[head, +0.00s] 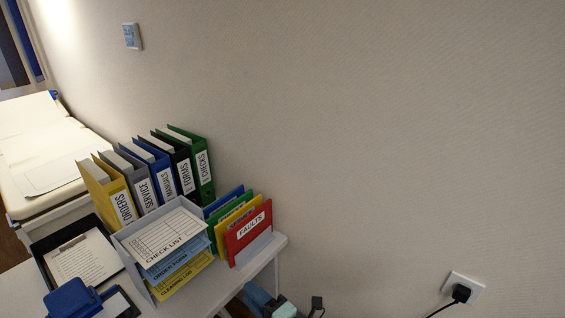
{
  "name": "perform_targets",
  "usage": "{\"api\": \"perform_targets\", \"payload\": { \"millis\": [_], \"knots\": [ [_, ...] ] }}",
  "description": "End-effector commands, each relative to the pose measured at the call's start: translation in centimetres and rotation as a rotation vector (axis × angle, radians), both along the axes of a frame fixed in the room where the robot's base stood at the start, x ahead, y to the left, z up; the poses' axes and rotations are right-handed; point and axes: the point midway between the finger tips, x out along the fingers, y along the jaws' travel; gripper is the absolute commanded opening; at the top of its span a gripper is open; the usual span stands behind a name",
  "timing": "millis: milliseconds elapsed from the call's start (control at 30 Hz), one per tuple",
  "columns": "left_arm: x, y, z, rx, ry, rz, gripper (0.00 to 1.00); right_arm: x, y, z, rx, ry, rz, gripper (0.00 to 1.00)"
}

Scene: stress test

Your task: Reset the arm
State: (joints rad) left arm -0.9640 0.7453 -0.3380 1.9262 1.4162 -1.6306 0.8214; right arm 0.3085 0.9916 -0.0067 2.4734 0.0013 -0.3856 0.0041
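What seems to be my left gripper (296,306) shows in the head view at the bottom edge, right of the white table's leg. Only blue-grey and dark parts of it show, with a small black piece standing apart at the right. The frame edge cuts it off, so I cannot tell whether it is open or shut. I see nothing held in it. It is lower than the tabletop and beside the table. My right gripper is not in view.
A white table (208,296) at lower left bears binders (145,190), a paper tray (120,237), coloured folders (250,232), a black tray (36,254) and a blue object (70,297). A plugged socket (474,284) is at lower right.

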Motion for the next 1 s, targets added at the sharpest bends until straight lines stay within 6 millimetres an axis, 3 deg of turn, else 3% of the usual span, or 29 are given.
{"api": "perform_targets", "payload": {
  "millis": [200, 267, 367, 467, 500, 633, 700, 800, 900, 1000],
  "knots": [
    [3.3, 3.6, -9.0, 0.14, 0.337, -0.194, 0.32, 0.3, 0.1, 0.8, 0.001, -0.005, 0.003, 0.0],
    [3.5, 4.7, -12.3, 0.175, 0.457, -0.265, 0.32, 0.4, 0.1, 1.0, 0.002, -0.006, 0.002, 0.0],
    [2.5, 6.7, -18.7, 0.223, 0.694, -0.415, 0.32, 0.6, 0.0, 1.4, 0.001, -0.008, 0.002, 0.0],
    [-0.7, 8.3, -25.5, 0.243, 0.949, -0.604, 0.32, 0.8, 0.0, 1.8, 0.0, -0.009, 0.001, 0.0],
    [-2.5, 8.8, -27.9, 0.241, 1.046, -0.687, 0.32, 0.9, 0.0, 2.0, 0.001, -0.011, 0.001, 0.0],
    [-10.2, 9.3, -34.1, 0.198, 1.319, -0.987, 0.32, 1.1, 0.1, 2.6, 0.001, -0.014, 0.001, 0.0],
    [-14.8, 8.9, -36.0, 0.158, 1.423, -1.159, 0.32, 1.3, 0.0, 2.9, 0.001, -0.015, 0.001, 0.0],
    [-20.6, 8.0, -37.1, 0.098, 1.513, -1.388, 0.32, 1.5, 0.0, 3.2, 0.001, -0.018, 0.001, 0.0],
    [-24.9, 7.1, -37.1, 0.05, 1.548, -1.567, 0.32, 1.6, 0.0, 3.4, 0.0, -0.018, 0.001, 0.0],
    [-27.3, 6.5, -36.8, 0.025, 1.555, -1.676, 0.32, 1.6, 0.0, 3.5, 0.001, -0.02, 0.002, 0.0]
  ]
}}
